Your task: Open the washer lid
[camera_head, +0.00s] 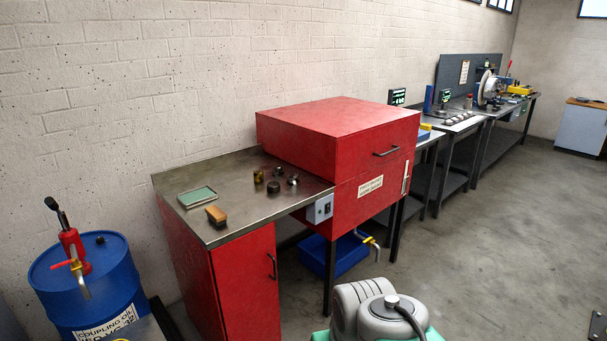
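The red parts washer (368,190) stands against the wall at the middle of the head view. Its red box-shaped lid (340,112) is down on the lower tub. A dark bar handle (386,152) sits on the front face of the lid. A grey rounded part with a cable (388,318) at the bottom edge appears to be part of my own body. My gripper does not show in this view.
A metal-topped bench (237,182) with small parts adjoins the washer's left side. A blue drum (92,285) with a red pump stands at lower left. Workbenches (460,125) continue to the right. The floor (500,230) in front is clear.

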